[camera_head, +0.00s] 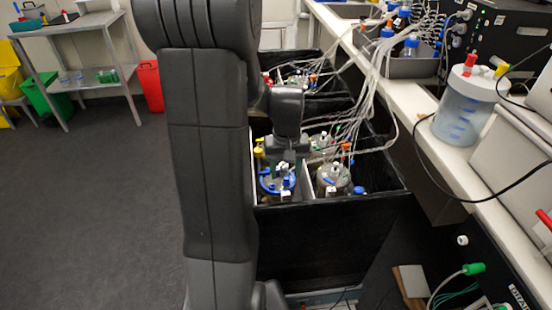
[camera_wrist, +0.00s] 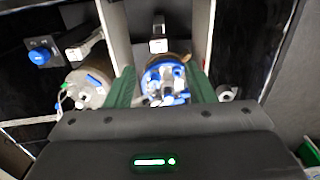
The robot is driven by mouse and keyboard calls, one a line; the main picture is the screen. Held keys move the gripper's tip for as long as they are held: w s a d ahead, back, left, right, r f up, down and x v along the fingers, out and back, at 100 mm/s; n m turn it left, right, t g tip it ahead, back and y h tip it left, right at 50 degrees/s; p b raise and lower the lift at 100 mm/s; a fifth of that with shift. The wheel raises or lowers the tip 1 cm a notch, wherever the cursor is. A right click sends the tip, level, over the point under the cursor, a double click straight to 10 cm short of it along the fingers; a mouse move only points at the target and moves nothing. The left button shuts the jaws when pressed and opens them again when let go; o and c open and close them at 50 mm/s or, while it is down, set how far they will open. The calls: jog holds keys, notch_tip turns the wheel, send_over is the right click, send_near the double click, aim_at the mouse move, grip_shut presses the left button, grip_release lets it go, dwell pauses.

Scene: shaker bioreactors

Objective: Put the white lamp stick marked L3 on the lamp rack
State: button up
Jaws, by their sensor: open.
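My gripper (camera_wrist: 163,78) is open. Its two green fingers stand on either side of a vessel top with blue and white fittings (camera_wrist: 165,82), and nothing is seen held between them. In the head view my gripper (camera_head: 287,150) is low over the front black box, by the blue-ringed vessel (camera_head: 277,182). Small white pieces show in the wrist view: one upright on the divider (camera_wrist: 158,40), one at the upper left (camera_wrist: 85,45), one right of the fingers (camera_wrist: 227,94). No L3 mark can be read, and I cannot tell which piece is the lamp stick or the rack.
The black box (camera_head: 330,235) has a divider, with a second vessel (camera_head: 333,178) on the right. Tubes hang from the bench (camera_head: 400,95) across its right side. A white-lidded jar (camera_head: 465,105) stands on the bench. The grey floor at left is clear.

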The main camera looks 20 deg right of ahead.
aim_at(286, 192)
jog(key=shift+w+d+f, duration=0.1)
jog(key=shift+d+f, duration=0.05)
jog(key=shift+f, duration=0.1)
notch_tip(286, 192, down, 13)
jog(key=shift+f+b, duration=0.2)
jog(key=shift+b, duration=0.25)
grip_shut()
jog(key=shift+r, duration=0.25)
jog(key=shift+r+p, duration=0.35)
jog(key=shift+r, duration=0.15)
